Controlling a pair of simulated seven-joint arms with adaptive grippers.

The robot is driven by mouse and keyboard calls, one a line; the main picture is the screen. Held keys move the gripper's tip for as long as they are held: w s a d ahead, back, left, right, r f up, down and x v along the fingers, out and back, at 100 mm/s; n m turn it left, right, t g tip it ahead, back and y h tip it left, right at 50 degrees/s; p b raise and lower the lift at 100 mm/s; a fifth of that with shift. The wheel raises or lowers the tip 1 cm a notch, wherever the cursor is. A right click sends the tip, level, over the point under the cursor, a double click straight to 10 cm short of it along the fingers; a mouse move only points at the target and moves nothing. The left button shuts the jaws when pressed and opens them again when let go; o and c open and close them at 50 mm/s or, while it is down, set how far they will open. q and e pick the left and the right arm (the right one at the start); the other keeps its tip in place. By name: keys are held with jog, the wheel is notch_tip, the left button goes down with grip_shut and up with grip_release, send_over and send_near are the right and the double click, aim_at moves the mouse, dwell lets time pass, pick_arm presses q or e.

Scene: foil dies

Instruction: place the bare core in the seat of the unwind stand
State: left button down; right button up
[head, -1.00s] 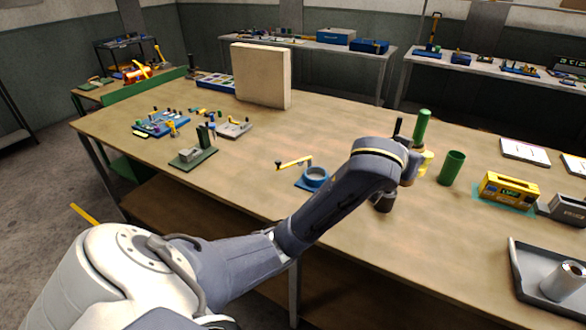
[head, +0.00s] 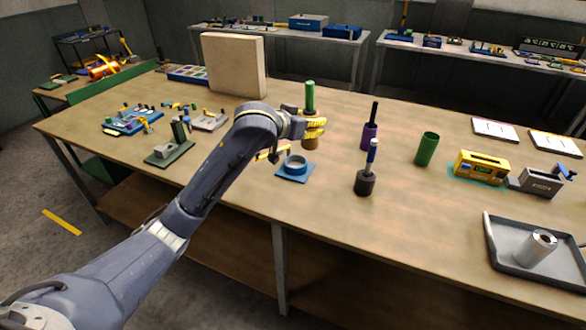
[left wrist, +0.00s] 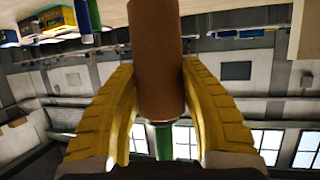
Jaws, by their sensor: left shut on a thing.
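The bare core appears to be the brown cylinder with a green upper grip (head: 310,97). In the left wrist view, its brown body (left wrist: 157,60) stands between the yellow fingers, with green showing beyond it. My left gripper (head: 312,126) is shut on it and holds it upright. The unwind stand looks to be the blue square base with a raised round ring (head: 295,165) and a yellow crank arm, partly hidden by my arm. The core is just behind and slightly right of the ring, apart from it in the picture; its height is hard to judge. My right gripper is out of view.
A purple cylinder with a black grip (head: 370,135) and a dark one with a blue grip (head: 365,180) stand to the right. Farther right are a green cup (head: 427,149), a yellow box (head: 481,167) and a grey tray (head: 500,255). A beige panel (head: 235,65) stands behind.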

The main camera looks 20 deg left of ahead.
pick_arm(q)
jog(key=shift+w+a+r+m+g+h, duration=0.6)
jog(key=shift+w+a+m+g, duration=0.4)
jog(key=shift+w+a, duration=3.45)
jog(key=f, duration=0.6)
jog(key=w+d+f, duration=0.1)
jog(key=f, duration=0.6)
jog(key=w+d+f, duration=0.1)
jog(key=f, duration=0.5)
jog(key=shift+f, duration=0.35)
jog(key=shift+f, duration=0.2)
jog(key=c, duration=1.1)
grip_release()
jog(key=shift+f, duration=0.1)
jog(key=shift+r, duration=0.25)
jog(key=v, duration=1.2)
